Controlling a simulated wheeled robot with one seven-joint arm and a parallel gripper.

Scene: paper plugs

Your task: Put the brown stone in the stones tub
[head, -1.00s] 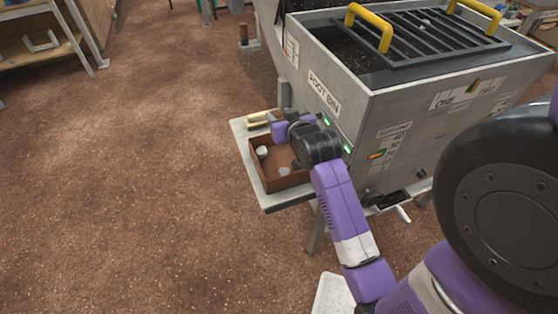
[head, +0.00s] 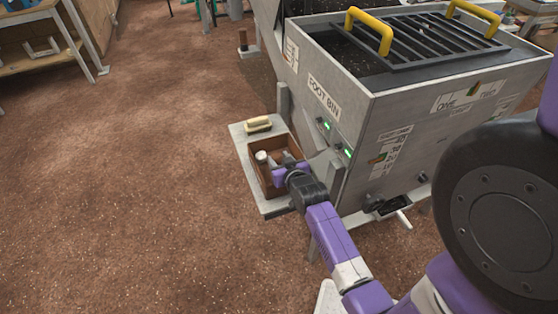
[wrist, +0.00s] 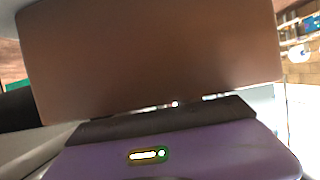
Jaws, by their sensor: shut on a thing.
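A brown open box (head: 257,179) sits on the pale side shelf beside the metal bin. I cannot read a label on it, so I cannot tell whether it is the stones tub. My gripper (head: 287,159) is low at the right side of this box, its tips over or inside it. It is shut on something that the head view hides. In the wrist view a smooth brown surface (wrist: 150,58) fills most of the picture, just beyond the purple gripper body. I cannot tell whether it is the brown stone or a wall of the box.
A small whitish object (head: 262,157) stands in the box's left part. A pale-handled brush or float (head: 258,124) lies at the shelf's back. The metal bin (head: 345,100) with yellow handles rises close on the right. Open brown floor lies to the left.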

